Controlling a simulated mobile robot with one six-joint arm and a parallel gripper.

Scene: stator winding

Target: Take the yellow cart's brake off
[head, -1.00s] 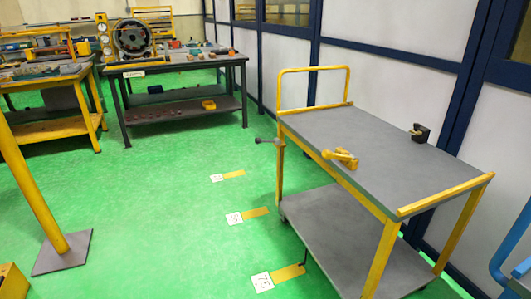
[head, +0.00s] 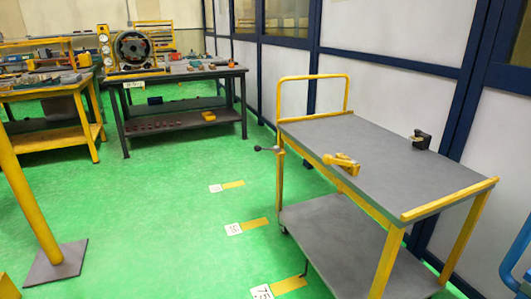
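The yellow cart (head: 449,201) stands in the right half of the head view, with yellow legs and end rails, a grey top and a grey lower shelf. A short lever with a dark knob (head: 258,149) sticks out to the left from its far-left leg, just below the top. It looks like the brake lever and lies about level. A yellow fixture (head: 343,163) sits at the top's left edge, and a small black block (head: 419,140) sits at its right edge. My gripper is not in view.
Open green floor (head: 150,215) lies left of the cart, with numbered floor marks (head: 232,229). A yellow post on a grey base plate (head: 57,266) stands at the left. A dark workbench (head: 180,75) is behind. White wall panels (head: 385,90) run behind the cart's right side.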

